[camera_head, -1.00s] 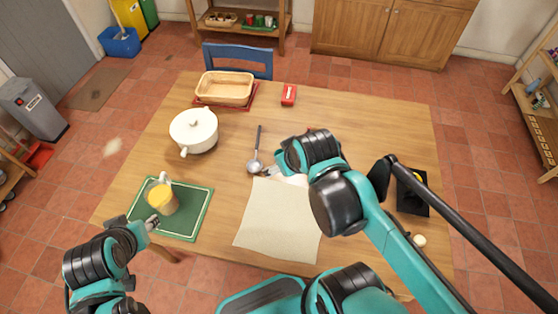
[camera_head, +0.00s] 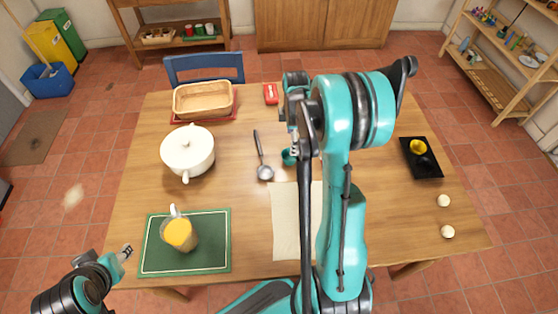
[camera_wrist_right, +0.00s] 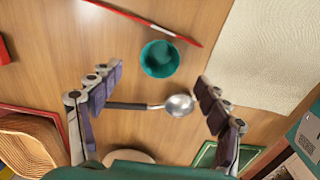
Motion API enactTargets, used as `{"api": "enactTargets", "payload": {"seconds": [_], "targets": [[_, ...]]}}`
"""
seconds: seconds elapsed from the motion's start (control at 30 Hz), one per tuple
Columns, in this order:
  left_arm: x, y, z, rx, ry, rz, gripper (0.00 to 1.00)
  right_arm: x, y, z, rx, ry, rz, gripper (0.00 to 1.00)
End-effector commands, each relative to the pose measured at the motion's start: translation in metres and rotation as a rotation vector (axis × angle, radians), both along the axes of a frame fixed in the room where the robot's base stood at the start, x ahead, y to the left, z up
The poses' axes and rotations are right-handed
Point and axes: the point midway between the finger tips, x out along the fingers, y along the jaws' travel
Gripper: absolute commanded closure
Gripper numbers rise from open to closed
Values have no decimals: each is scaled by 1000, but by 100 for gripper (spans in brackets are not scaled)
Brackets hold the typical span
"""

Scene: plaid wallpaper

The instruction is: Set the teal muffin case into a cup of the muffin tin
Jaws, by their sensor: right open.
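The teal muffin case (camera_head: 287,157) stands on the table right of the ladle, partly hidden by my right arm. The right wrist view shows it whole and empty (camera_wrist_right: 160,58). My right gripper (camera_wrist_right: 160,95) is open and empty above the table; in that view the case appears beyond and between its spread fingers. The black muffin tin (camera_head: 428,170) lies at the table's right side, with a yellow case (camera_head: 419,147) in one cup and another cup looking empty. My left gripper (camera_head: 126,252) is at the front left, outside the green mat; its opening is too small to judge.
A ladle (camera_wrist_right: 178,105) lies beside the case, and a thin red-edged tool (camera_wrist_right: 150,22) lies on its other side. A cream cloth (camera_head: 287,225) lies in front. A white pot (camera_head: 188,150), basket (camera_head: 203,98), red box (camera_head: 271,94) and jug (camera_head: 179,234) stand leftward. Two pale balls (camera_head: 446,216) lie front right.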

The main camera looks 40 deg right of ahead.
Motion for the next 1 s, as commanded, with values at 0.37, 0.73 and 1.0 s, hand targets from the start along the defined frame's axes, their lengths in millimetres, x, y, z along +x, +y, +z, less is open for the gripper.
{"api": "enactTargets", "payload": {"seconds": [0.37,0.73,1.0], "targets": [[0,0,-14,0,0,0,60,0,-8,-41,9,18,37,23],[0,0,-39,0,0,0,60,3,1,-89,8,17,35,23],[0,0,-38,0,0,0,60,3,1,-90,8,16,35,26]]}}
